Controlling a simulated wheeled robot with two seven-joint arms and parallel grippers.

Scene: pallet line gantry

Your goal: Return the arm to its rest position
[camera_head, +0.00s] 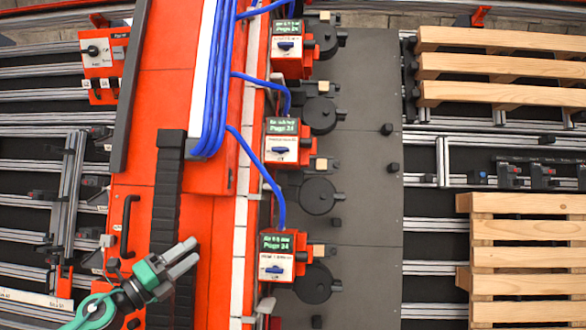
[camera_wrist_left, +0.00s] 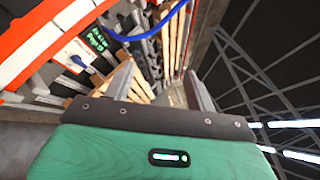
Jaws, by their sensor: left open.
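My left gripper (camera_head: 184,258) comes in from the lower left in the head view, with a green wrist and grey fingers pointing up and to the right. Its two fingers are apart and nothing is between them. It hangs over the orange gantry panel (camera_head: 146,205), beside the black ribbed cable chain. In the left wrist view the fingers (camera_wrist_left: 160,85) also stand apart, with pallets and machinery beyond them. My right gripper is not in view.
Several red-and-white control boxes with green displays, such as the lowest one (camera_head: 284,257), line the grey plate (camera_head: 365,120). Blue cables (camera_head: 212,90) run down to them. Wooden pallets (camera_head: 525,258) lie at the right. A switch box (camera_head: 103,55) stands upper left.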

